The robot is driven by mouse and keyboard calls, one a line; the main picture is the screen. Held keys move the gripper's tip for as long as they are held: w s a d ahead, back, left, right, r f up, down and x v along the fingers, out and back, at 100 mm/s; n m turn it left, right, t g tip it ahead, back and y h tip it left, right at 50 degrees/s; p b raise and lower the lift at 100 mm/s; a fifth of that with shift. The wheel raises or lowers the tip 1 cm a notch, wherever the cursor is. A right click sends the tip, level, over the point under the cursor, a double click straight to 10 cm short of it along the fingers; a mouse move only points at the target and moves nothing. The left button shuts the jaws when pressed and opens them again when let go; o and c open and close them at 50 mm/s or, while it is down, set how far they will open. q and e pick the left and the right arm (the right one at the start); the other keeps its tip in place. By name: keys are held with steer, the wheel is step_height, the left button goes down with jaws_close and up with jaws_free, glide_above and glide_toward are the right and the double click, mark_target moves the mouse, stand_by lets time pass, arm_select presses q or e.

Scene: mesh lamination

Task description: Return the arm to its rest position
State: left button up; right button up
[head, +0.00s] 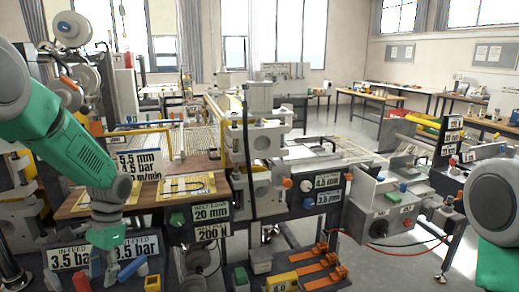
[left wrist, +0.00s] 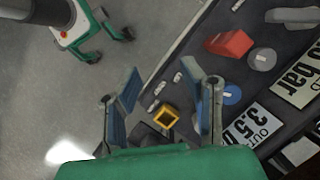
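My left arm (head: 65,150), green and grey, comes in from the left and reaches down in front of the lamination machine. Its gripper (head: 112,270) hangs low beside the in-feed label panel. In the left wrist view the left gripper (left wrist: 168,92) has its two blue-padded fingers spread apart with nothing held between them. A yellow square part (left wrist: 166,118) with a dark centre lies beyond the gap between the fingers, apart from them. My right arm (head: 495,215) shows only as a grey and green link at the right edge; its gripper is out of view.
The machine's wooden table (head: 140,198) holds yellow-framed pieces. A 3.5 bar label (head: 68,257) faces front. A red block (left wrist: 230,44) and blue disc (left wrist: 232,94) sit on the dark panel. Orange clamps (head: 318,262) stand low at the centre. Open floor (left wrist: 60,110) shows left of the panel.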

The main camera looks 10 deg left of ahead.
arm_select(q)
steer(key=s+d+f+t+h+b, duration=0.1)
steer(key=s+d+f+b, duration=0.3)
steer(key=f, duration=0.7)
steer(key=s+d+f+t+b, duration=0.15)
steer(key=s+d+f, duration=0.45)
steer(key=f, duration=0.6)
steer(key=s+d+f+n+t+b, duration=0.1)
steer(key=s+d+f+b, duration=0.1)
steer(key=s, duration=0.6)
steer(key=s+d+f+n+t+b, duration=0.1)
steer(key=s+d+f+b, duration=0.1)
steer(key=s+f+b, duration=0.2)
steer(key=s+f, duration=0.2)
steer(key=s, duration=0.1)
steer(key=shift+s+d+n+b, duration=0.15)
steer(key=shift+s+n+b, duration=0.15)
steer(key=shift+s+b, duration=0.05)
arm_select(e)
step_height(320, 180, down, 13)
steer(key=shift+w+r, duration=0.15)
steer(key=shift+w, duration=0.15)
